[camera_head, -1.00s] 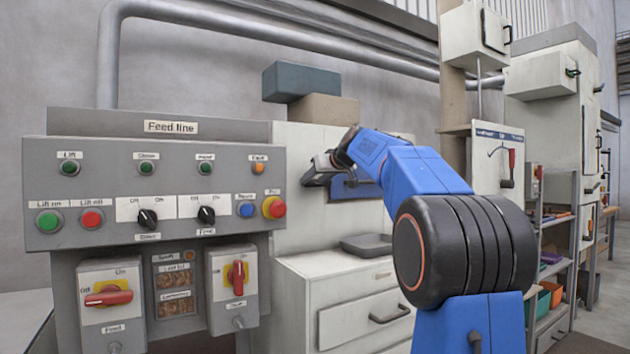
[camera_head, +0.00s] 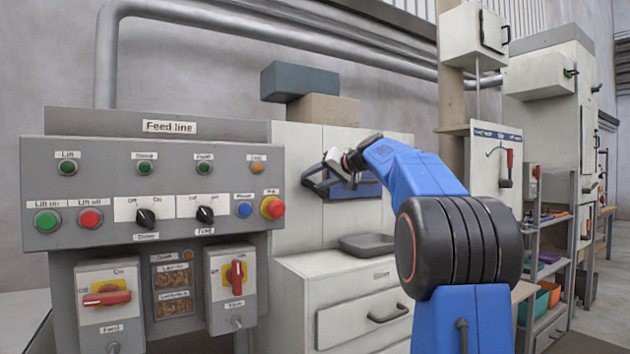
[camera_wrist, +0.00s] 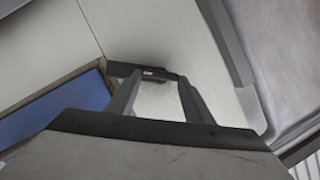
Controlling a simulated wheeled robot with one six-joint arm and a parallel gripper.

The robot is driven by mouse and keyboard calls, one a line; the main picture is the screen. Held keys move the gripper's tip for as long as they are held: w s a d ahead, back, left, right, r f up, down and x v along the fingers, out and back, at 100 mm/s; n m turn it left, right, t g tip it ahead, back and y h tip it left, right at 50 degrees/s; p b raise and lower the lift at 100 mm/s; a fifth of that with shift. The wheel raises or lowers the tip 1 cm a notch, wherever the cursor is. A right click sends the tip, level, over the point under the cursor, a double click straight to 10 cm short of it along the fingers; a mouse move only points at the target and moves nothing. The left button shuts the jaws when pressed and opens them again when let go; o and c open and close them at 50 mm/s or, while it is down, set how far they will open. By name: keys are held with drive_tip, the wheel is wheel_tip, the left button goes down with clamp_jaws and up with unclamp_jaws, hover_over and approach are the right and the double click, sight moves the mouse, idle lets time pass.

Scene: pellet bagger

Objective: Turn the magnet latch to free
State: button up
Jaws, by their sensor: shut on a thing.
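My gripper (camera_head: 314,184) is at the front of the pale cabinet, left of a blue panel (camera_head: 352,190) in the head view. In the wrist view my gripper (camera_wrist: 158,76) has its two dark fingers reaching to a short dark bar (camera_wrist: 120,70), and it is shut on it. This bar appears to be the magnet latch's handle. In the head view the latch is hidden behind or too small beside my gripper. I cannot read its marks or tell its position.
The grey Feed line panel (camera_head: 100,190) with buttons and knobs stands left of my arm. A shallow grey tray (camera_head: 368,245) lies on the drawer unit (camera_head: 345,282) below. A tan box (camera_head: 323,110) and a blue-grey box (camera_head: 298,81) are on top of the cabinet.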

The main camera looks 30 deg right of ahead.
drive_tip(key=m, duration=0.1)
drive_tip(key=m+y, duration=0.2)
drive_tip(key=m, duration=0.1)
drive_tip(key=shift+d+f+t, duration=0.3)
drive_tip(key=shift+f+t, duration=0.05)
drive_tip(key=shift+t, duration=0.05)
drive_tip(key=m, duration=0.2)
drive_tip(key=m+t+y, duration=0.1)
drive_tip(key=m, duration=0.1)
drive_tip(key=shift+d+f+m+t+y, duration=0.1)
drive_tip(key=shift+f+m+t+y, duration=0.2)
drive_tip(key=shift+f+m, duration=0.1)
drive_tip(key=o, duration=1.1)
drive_tip(key=shift+c, duration=0.2)
drive_tip(key=v, duration=1.7)
drive_tip(key=shift+s, duration=0.15)
drive_tip(key=shift+d, duration=0.1)
drive_tip(key=shift+f, duration=0.1)
